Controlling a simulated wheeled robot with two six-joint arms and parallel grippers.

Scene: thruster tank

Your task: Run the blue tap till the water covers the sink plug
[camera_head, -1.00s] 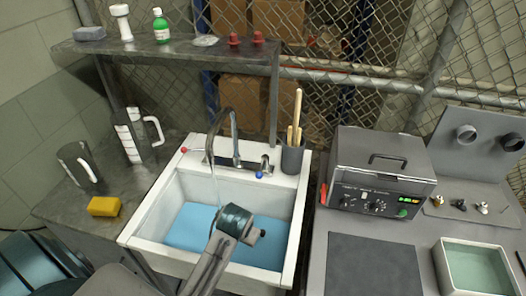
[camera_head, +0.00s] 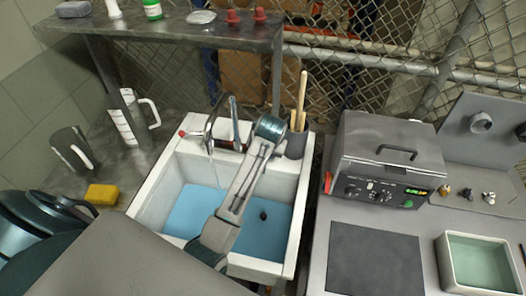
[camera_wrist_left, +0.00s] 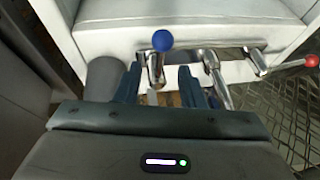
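The white sink (camera_head: 150,200) has light-blue water (camera_head: 190,212) in its basin. A dark sink plug (camera_head: 263,215) shows at the right of the basin; I cannot tell whether water covers it. A thin stream falls from the metal spout (camera_head: 209,138). My left arm reaches across the sink, with its wrist at the back rim hiding the blue tap in the head view. In the left wrist view the blue tap knob (camera_wrist_left: 162,40) on its metal lever lies between the spread fingers of my left gripper (camera_wrist_left: 158,75). My right gripper is out of view.
The red tap knob (camera_head: 183,133) is at the back left of the sink. A grey cup with wooden sticks (camera_head: 297,143) stands close right of my wrist. A yellow sponge (camera_head: 102,194) and measuring jugs (camera_head: 128,122) stand left. A grey machine (camera_head: 385,160) stands right.

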